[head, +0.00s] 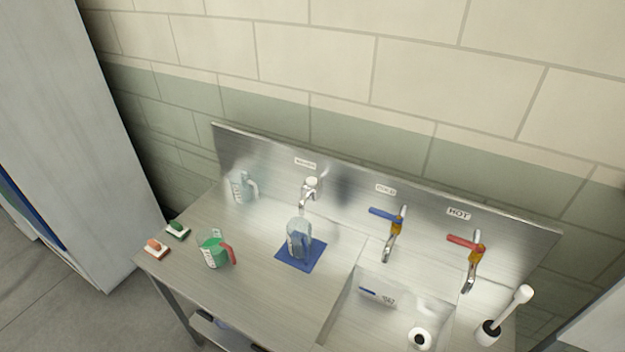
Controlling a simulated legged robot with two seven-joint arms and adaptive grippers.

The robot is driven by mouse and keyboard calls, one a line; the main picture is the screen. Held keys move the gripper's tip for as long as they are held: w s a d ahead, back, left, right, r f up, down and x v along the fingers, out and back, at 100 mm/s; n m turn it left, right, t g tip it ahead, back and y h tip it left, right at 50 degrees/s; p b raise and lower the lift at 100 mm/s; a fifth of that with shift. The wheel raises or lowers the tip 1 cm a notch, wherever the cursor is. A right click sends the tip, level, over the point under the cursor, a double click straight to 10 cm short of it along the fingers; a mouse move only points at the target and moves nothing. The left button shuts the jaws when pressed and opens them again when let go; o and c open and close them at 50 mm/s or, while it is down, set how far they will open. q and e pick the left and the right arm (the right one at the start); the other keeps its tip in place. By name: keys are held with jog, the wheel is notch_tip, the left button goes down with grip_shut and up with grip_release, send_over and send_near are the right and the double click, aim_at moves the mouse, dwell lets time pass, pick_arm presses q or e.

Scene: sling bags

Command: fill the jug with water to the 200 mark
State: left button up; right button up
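A clear bluish jug (298,238) stands upright on a blue mat (302,259) on the steel counter, below a tap with a white knob (309,188). The small label above that tap is too small to read. The jug's marks and water level cannot be read. A second pale clear jug (239,188) stands at the back left by the splashback. A green jug with a red handle (214,252) stands at the front left; whether the green is liquid or the jug itself is unclear. Neither of my grippers is in view.
A blue-handled tap (393,234) and a red-handled tap (470,262) labelled HOT stand over the sink (385,322). A brush in a holder (505,314) is at right. Green (177,230) and orange-red (156,247) handled items lie at the left edge. A tall cabinet (75,130) stands left.

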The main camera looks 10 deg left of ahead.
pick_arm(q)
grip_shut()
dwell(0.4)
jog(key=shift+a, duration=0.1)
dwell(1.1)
